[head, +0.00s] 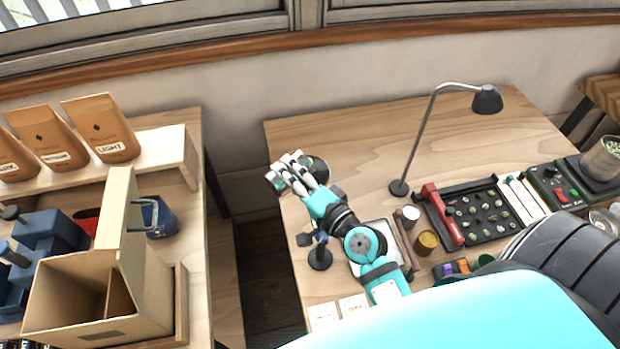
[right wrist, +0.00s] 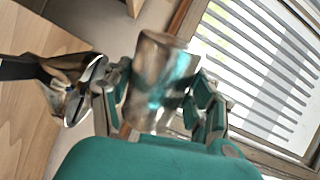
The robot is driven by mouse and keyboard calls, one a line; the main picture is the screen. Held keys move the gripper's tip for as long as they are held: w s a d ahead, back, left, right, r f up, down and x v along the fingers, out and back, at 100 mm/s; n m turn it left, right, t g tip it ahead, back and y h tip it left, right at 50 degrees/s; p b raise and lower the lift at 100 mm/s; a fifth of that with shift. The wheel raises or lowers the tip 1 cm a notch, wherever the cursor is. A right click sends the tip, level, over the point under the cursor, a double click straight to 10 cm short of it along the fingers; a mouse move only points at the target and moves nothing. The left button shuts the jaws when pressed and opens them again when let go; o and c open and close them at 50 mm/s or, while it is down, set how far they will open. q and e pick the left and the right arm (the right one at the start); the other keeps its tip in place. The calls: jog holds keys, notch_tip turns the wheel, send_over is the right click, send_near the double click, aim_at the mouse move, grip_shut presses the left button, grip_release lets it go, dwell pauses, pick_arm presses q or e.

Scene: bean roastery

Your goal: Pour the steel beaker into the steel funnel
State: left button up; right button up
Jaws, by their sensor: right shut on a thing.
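My right gripper (right wrist: 160,110) is shut on the steel beaker (right wrist: 160,75), a shiny cylinder that stands between its fingers in the right wrist view. In the head view the right gripper (head: 290,172) is over the left part of the right table, and its fingers largely hide the beaker. A shiny metal piece (right wrist: 72,88) on a dark bar is close to the left of the fingers in the wrist view; it looks like the steel funnel. Its opening and the beaker's contents cannot be made out. My left gripper is not in view.
A black stand base (head: 320,257) is beside my right arm. A desk lamp (head: 400,187), a bean sample tray (head: 482,213) and a metal pot of beans (head: 603,157) are further right. A cardboard box (head: 150,290) and bags (head: 100,130) are on the left table.

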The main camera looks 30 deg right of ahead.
jog(key=shift+s+a+r, duration=0.1)
jog(key=shift+r, duration=0.1)
jog(key=shift+w+d+m, duration=0.25)
jog(key=shift+d+m, duration=0.05)
jog(key=shift+m, duration=0.1)
jog(key=shift+s+a+r+p, duration=0.15)
jog(key=shift+s+a+p, duration=0.05)
jog(key=shift+p, duration=0.25)
